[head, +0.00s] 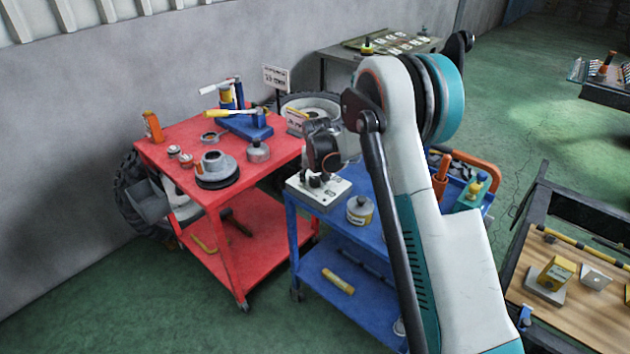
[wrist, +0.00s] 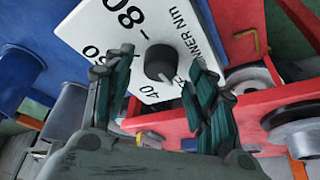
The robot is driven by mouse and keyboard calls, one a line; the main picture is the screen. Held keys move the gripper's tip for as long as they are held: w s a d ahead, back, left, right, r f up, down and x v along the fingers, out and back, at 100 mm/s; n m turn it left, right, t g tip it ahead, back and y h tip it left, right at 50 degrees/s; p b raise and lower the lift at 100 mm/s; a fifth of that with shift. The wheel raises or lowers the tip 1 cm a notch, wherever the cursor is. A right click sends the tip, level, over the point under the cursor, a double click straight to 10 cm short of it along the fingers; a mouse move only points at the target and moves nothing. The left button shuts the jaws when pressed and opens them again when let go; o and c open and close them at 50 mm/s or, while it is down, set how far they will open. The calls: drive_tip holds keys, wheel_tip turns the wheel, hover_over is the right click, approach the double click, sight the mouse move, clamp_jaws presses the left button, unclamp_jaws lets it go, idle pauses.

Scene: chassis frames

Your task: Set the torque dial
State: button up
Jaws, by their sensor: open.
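The torque dial's black knob (wrist: 158,62) stands on a white plate (wrist: 120,30) printed with numbers, among them 80 and 40, and lettering ending in "Nm". The wrist view shows the plate tilted. My gripper (wrist: 158,88) is open, with one finger on each side of the knob in the picture. I cannot tell whether either finger touches it. In the head view the white dial box (head: 333,192) sits on the blue cart (head: 350,228), with my gripper (head: 318,180) down over it. The knob's pointer setting is unclear.
A red cart (head: 180,150) stands close on the left, holding a blue tool (head: 245,122), a round dark-based part (head: 215,170) and small parts. A yellowish can (head: 360,210) is right of the dial box. A wooden-topped bench (head: 590,310) is at the right.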

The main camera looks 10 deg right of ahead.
drive_tip(key=shift+w+f, duration=0.2)
drive_tip(key=shift+f, duration=0.25)
drive_tip(key=c, duration=1)
drive_tip(key=shift+m, duration=0.4)
drive_tip(key=m+h, duration=0.1)
drive_tip(key=m, duration=0.1)
drive_tip(key=m+h, duration=0.1)
drive_tip(key=m, duration=0.1)
drive_tip(key=shift+a+m+g, duration=0.15)
drive_tip(key=shift+m+g, duration=0.15)
drive_tip(key=shift+g, duration=0.1)
drive_tip(key=m+g, duration=0.1)
drive_tip(key=m, duration=0.2)
drive_tip(key=m+g+h, duration=0.1)
drive_tip(key=m, duration=0.2)
drive_tip(key=shift+w, duration=0.2)
drive_tip(key=shift+m+h, duration=0.3)
